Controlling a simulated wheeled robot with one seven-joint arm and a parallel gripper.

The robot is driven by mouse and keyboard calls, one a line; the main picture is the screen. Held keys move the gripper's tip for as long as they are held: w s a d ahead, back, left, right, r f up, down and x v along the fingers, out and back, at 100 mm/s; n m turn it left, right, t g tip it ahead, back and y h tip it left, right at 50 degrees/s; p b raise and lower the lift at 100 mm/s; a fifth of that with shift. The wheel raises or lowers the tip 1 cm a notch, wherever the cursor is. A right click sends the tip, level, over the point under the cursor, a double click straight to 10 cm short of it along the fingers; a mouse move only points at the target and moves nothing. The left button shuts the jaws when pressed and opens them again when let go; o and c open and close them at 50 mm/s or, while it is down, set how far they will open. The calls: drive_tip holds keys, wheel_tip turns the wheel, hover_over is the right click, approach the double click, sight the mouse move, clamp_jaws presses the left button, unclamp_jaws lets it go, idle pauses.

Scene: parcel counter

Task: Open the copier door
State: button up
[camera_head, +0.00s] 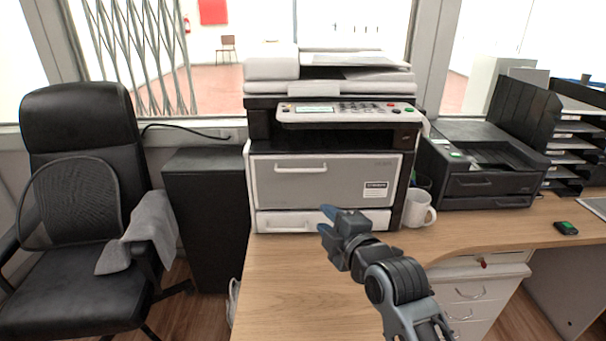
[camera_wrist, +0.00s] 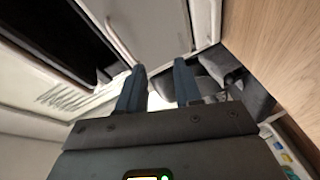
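The copier (camera_head: 330,125) stands at the back of the wooden desk. Its grey front door (camera_head: 345,180) is shut, with a pale bar handle (camera_head: 300,167) near its upper left. My gripper (camera_head: 326,220) is in front of the copier, below and to the right of the handle, near the lower drawer in the picture. In the wrist view my gripper (camera_wrist: 158,82) has its two blue fingers apart with nothing between them. The door (camera_wrist: 155,25) and its handle (camera_wrist: 120,42) show beyond the fingertips, apart from them.
A white mug (camera_head: 418,208) stands right of the copier, beside a black printer (camera_head: 490,185). A black office chair (camera_head: 85,190) and a dark cabinet (camera_head: 207,215) are on the left. The desk top (camera_head: 290,285) is clear in front of the copier.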

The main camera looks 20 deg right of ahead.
drive_tip(key=n, duration=0.2)
approach(301, 171)
drive_tip(key=w, duration=0.1)
drive_tip(key=shift+y, duration=0.3)
drive_tip(key=shift+p+x, duration=0.55)
drive_tip(key=shift+x, duration=3.5)
drive_tip(key=shift+d+f, duration=0.1)
clamp_jaws()
drive_tip(key=shift+f, duration=0.1)
